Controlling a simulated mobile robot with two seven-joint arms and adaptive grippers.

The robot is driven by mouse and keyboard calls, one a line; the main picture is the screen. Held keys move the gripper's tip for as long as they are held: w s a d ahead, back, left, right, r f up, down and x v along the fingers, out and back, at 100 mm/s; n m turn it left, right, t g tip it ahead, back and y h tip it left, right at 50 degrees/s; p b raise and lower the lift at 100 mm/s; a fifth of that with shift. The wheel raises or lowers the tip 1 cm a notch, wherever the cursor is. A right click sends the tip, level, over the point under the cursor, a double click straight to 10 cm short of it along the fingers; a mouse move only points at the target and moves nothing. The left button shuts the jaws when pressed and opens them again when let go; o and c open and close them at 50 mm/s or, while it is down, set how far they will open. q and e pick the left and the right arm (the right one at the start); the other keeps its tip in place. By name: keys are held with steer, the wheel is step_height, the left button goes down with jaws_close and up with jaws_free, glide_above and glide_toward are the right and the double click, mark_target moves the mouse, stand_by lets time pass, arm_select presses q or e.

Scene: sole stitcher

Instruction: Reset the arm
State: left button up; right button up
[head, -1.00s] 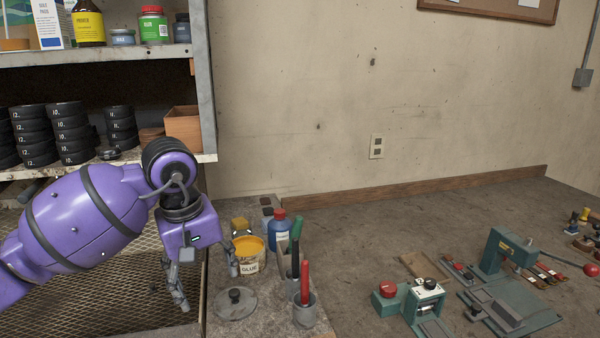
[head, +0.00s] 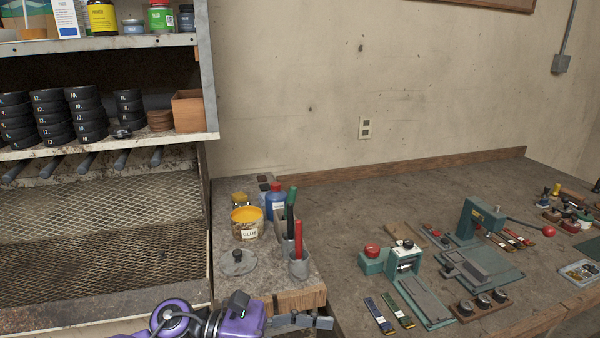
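My purple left arm shows at the bottom edge, low in front of the workbench's near corner. Its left gripper (head: 318,321) points to the right, with its grey fingers seen edge-on and partly cut off by the frame. I cannot tell how far apart the fingers are, and I see nothing held in them. It is apart from the glue pot (head: 246,226) and the brush cup (head: 299,265) on the bench. My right arm and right gripper are out of view.
The bench holds a round lid (head: 238,264), a blue bottle (head: 276,203), a green press (head: 484,222) and a small red-knobbed device (head: 373,258). A shelf (head: 110,143) with stacked black rolls stands at the left. A mesh panel (head: 110,240) is below it.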

arm_select(q)
steer(key=w+a+f+n+t+y, duration=0.2)
steer(key=a+f+n+t+y, duration=0.55)
steer(key=n, duration=0.95)
steer(key=w+a+f+n+t+y, duration=0.15)
steer(key=a+f+n+t, duration=0.45)
steer(key=n+t, duration=0.85)
steer(key=s+a+f+n+g+y, duration=0.2)
steer(key=s+a+f+n+g, duration=0.1)
steer(key=s+f+n, duration=0.3)
steer(key=s+a+f+n+g+y, duration=0.3)
steer(key=s+f+n+g, duration=0.2)
steer(key=s+f+n, duration=0.2)
steer(key=s+a+f+n+g+y+p, duration=0.1)
steer(key=s+a+f+n+g+y, duration=0.1)
steer(key=s+f+n, duration=0.5)
steer(key=s+a+f+g, duration=0.1)
steer(key=s+f+g, duration=0.1)
steer(key=s, duration=0.1)
steer(key=shift+a+y, duration=0.15)
steer(key=shift+y, duration=0.15)
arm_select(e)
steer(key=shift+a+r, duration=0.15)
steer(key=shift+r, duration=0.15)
